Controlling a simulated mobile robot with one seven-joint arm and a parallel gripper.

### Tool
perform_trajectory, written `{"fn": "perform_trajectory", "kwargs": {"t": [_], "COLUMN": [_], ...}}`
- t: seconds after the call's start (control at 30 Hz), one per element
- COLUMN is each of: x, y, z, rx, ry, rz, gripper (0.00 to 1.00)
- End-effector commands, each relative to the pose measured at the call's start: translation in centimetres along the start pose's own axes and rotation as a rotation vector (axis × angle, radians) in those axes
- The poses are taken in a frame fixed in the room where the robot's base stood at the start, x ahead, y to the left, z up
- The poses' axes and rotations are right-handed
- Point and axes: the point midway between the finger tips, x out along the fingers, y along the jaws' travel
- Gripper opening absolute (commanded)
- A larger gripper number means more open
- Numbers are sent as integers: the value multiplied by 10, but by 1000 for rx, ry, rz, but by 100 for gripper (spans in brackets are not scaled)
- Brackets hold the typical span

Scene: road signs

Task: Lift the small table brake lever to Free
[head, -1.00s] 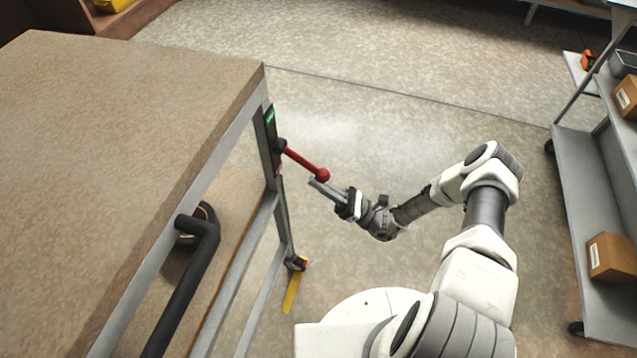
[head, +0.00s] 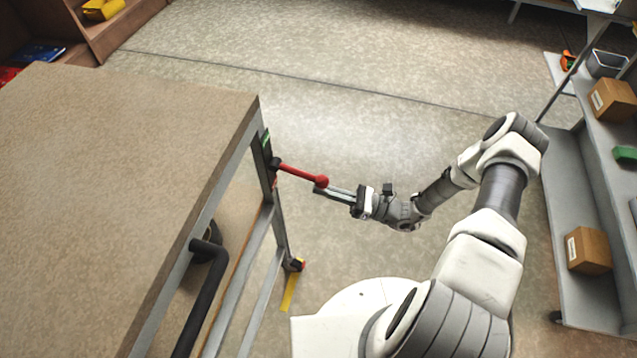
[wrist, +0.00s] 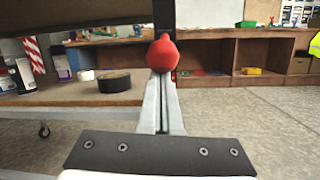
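The small table (head: 120,150) has a brown top and grey metal legs. Its brake lever (head: 300,173) is a red rod with a round red knob (head: 321,181), pointing right from a dark plate (head: 267,148) on the table's side. The plate has a green mark near its top; its lettering is not readable. My gripper (head: 320,190) is at the knob, its fingers together at or just under it. In the wrist view the knob (wrist: 163,55) sits at the tips of the closed fingers, not between them. Whether they touch is hard to tell.
A black handle (head: 205,275) sticks out at the table's near side. A caster (head: 296,265) stands by a yellow floor strip (head: 289,291). A grey shelf cart (head: 570,190) with boxes stands at the right. The floor beyond the lever is clear.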

Motion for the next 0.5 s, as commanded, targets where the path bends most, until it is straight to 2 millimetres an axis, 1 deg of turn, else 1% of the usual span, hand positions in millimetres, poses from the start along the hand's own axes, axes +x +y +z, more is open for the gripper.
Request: {"fn": "perform_trajectory", "kwargs": {"t": [0.03, 0.27, 0.5], "x": [2, 1, 5], "y": [2, 6, 11], "z": [19, 46, 72], "rx": [-1, 11, 23], "ry": [41, 237, 443], "rz": [-7, -37, -68], "gripper": [0, 0, 0]}}
